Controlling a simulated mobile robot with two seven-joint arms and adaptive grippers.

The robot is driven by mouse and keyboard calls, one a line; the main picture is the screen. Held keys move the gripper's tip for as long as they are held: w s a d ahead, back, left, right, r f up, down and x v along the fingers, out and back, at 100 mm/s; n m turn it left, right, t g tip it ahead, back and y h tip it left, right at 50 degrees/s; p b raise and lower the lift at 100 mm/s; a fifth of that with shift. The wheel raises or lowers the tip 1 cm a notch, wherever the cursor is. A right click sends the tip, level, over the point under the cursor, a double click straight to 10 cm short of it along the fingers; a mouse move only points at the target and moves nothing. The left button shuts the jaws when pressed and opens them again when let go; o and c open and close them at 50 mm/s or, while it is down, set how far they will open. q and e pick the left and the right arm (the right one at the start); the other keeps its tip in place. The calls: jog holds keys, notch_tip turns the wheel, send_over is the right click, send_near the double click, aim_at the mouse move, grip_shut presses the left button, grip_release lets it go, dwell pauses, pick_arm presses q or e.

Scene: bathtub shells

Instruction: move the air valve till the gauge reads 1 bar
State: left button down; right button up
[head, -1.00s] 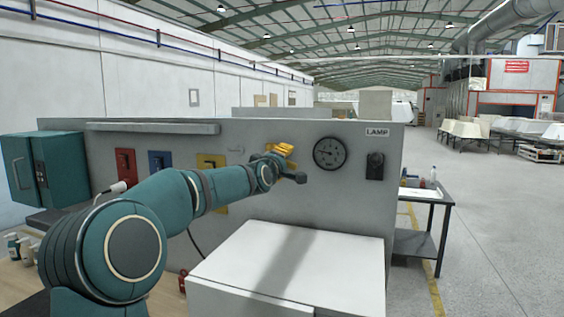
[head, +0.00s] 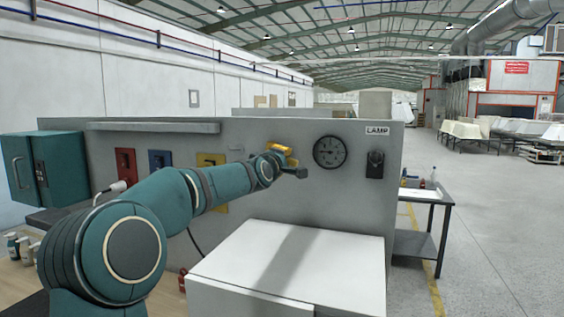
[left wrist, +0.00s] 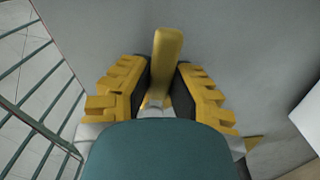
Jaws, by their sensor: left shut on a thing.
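The air valve shows in the left wrist view as a yellow lever (left wrist: 167,58) standing out from the grey panel. My left gripper (left wrist: 162,85) has its yellow, dark-padded fingers on both sides of the lever and is shut on it. In the head view my left gripper (head: 280,150) is at the panel, just left of the gauge, and my wrist hides most of the lever there. The round dark gauge (head: 330,152) is on the panel; its needle points to the left, but its numbers are too small to read. My right gripper is not in view.
The grey panel (head: 350,205) also carries red (head: 126,163), blue (head: 160,163) and yellow (head: 212,165) plates and a lamp switch (head: 374,165). A white box (head: 290,265) stands in front, below my arm. A side table (head: 425,200) stands right of the panel, beside open floor.

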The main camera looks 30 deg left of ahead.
pick_arm(q)
jog(key=c, duration=0.9)
grip_release()
jog(key=shift+w, duration=0.1)
jog(key=shift+o, duration=0.2)
jog(key=v, duration=1.2)
jog(key=shift+a+f, duration=0.1)
